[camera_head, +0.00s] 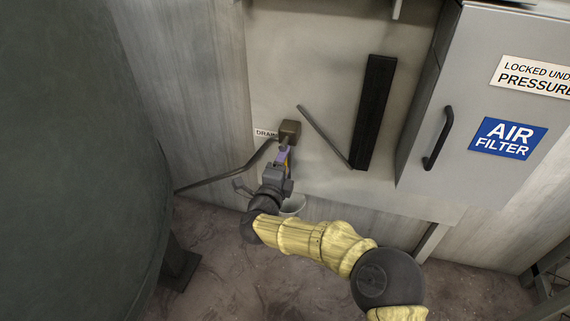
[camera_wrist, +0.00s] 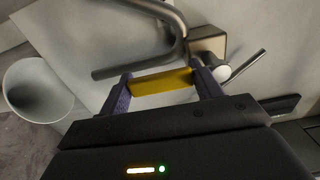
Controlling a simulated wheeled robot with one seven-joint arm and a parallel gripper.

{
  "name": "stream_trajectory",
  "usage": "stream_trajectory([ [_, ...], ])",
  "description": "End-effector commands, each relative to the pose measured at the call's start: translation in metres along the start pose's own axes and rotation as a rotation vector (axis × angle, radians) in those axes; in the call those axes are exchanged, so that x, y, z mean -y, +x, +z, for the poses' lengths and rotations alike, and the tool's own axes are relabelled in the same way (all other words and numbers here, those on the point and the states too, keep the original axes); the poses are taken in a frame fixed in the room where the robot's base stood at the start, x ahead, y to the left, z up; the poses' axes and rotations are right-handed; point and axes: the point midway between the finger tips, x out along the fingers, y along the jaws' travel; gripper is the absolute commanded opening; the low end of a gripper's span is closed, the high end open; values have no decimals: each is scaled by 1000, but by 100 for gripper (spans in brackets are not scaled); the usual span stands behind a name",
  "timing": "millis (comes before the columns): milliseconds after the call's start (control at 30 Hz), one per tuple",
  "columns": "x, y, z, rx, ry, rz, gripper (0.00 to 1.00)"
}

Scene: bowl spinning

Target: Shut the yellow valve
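The yellow valve handle (camera_wrist: 160,82) is a flat bar that spans the gap between my gripper's two purple fingers in the wrist view. My gripper (camera_wrist: 162,72) has its fingers wide apart, one near each end of the bar; I cannot tell whether they touch it. The bar's right end lies near a round pale hub (camera_wrist: 203,74) below a brown box (camera_wrist: 208,42). In the head view my gripper (camera_head: 282,157) is just below the brown box (camera_head: 290,130) by the DRAIN label (camera_head: 265,133). A sliver of the yellow handle (camera_head: 288,161) shows beside the finger, mostly hidden.
A bent dark pipe (camera_wrist: 140,62) runs close to the fingers. A thin rod (camera_head: 325,135) and black bar (camera_head: 374,112) are right, then the AIR FILTER cabinet (camera_head: 485,85). A dark tank (camera_head: 75,160) is left.

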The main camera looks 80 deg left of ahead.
Motion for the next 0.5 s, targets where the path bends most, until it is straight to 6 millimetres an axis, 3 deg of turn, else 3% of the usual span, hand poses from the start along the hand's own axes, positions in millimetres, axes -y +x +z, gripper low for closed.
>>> stream_trajectory([
  [33, -1, 0, 0, 0, 0, 2, 74],
  [100, -1, 0, 0, 1, -1, 2, 85],
  [500, 1, -4, 0, 0, -5, 0, 85],
])
